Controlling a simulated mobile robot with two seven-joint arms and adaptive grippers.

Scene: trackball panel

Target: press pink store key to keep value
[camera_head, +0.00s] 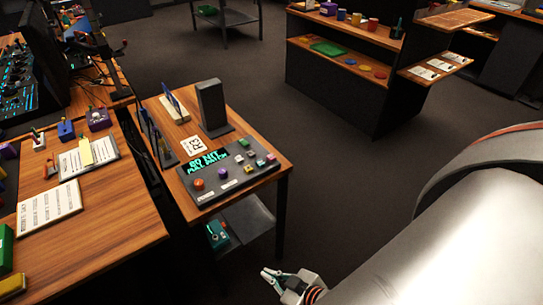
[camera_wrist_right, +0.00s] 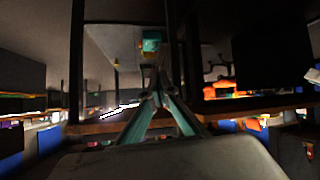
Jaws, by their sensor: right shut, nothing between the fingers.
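The grey trackball panel (camera_head: 232,184) lies on a small wooden table, with a dark screen showing green text at its back. A small pink key (camera_head: 248,169) sits on its right part among several other coloured keys; its label is too small to read. A red ball (camera_head: 198,184) is at the panel's left front. My right gripper (camera_head: 268,275) is low in front of the table, well apart from the panel and below its top. In the right wrist view its fingers (camera_wrist_right: 157,94) meet at the tips, empty. My left gripper is not in view.
The small wooden table (camera_head: 278,170) also holds a dark upright box (camera_head: 212,105) and a white card (camera_head: 193,146). A grey lower shelf (camera_head: 250,222) holds a teal device (camera_head: 217,235). A cluttered desk (camera_head: 110,220) stands at left. Floor to the right is open.

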